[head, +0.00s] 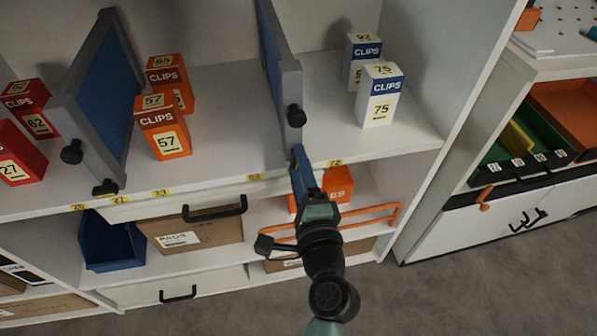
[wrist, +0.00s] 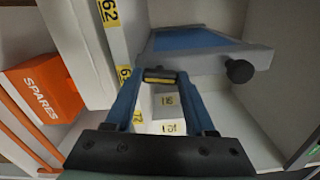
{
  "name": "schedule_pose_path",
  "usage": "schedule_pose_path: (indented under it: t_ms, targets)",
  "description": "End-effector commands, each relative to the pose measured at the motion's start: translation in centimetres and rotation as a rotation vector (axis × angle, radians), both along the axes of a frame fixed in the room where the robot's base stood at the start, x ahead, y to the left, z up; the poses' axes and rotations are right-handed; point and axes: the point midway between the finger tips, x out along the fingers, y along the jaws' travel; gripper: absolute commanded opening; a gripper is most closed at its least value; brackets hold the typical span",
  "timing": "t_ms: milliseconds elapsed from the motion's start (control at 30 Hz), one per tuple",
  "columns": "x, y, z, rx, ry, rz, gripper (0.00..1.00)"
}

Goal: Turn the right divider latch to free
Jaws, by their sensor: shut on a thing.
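The right divider (head: 271,50) is a blue panel in a grey frame, standing on the upper shelf. It also shows in the wrist view (wrist: 215,58), with a black knob (wrist: 240,70) on its front post. My gripper (head: 298,152) is at the foot of that post, at the shelf's front edge. In the wrist view the blue fingers of my gripper (wrist: 157,76) are shut on the small dark latch (wrist: 160,73), which lies crosswise between the fingertips. In the head view my gripper hides this latch, and its exact turn is hard to tell.
The left divider (head: 92,95) has a black knob and latch. Orange clips boxes (head: 163,133) stand between the dividers, white ones (head: 379,95) to the right. Below are an orange spares box (head: 338,184), a blue bin (head: 112,243) and an orange rail (head: 372,212).

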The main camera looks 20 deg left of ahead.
Motion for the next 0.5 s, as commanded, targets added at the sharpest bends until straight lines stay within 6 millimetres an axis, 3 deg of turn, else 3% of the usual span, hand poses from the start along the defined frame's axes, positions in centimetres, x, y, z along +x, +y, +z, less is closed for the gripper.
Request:
schedule_pose_path:
  t_ms: [500]
  targets:
    - [0.0,-0.07,-0.17,-0.167,-0.11,-0.001,0.0]
